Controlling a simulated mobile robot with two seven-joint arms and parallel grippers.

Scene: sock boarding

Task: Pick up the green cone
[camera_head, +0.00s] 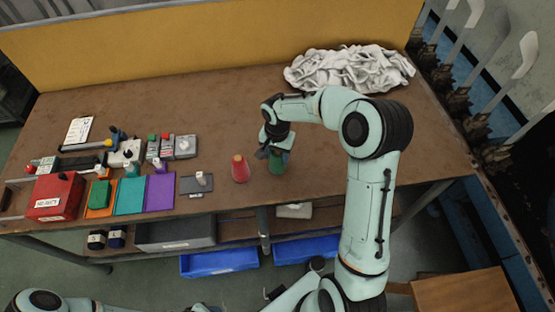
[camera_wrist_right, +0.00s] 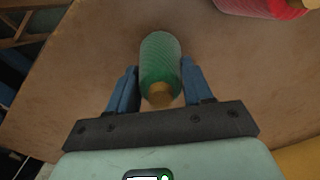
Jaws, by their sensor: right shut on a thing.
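The green cone (camera_head: 277,164) stands on the brown table, partly hidden by my right gripper (camera_head: 270,152) in the head view. In the right wrist view the green cone (camera_wrist_right: 161,65) sits between the two blue fingers of my right gripper (camera_wrist_right: 160,85), with its tan tip toward the camera. The fingers are shut on it. I cannot tell whether its base touches the table. My left gripper is not clearly in view.
A red cone (camera_head: 240,168) stands just left of the green cone. A white heap of cloth (camera_head: 348,70) lies at the back right. A red box (camera_head: 55,197), colored mats and small devices fill the left side. The table's front edge (camera_head: 320,198) is close.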

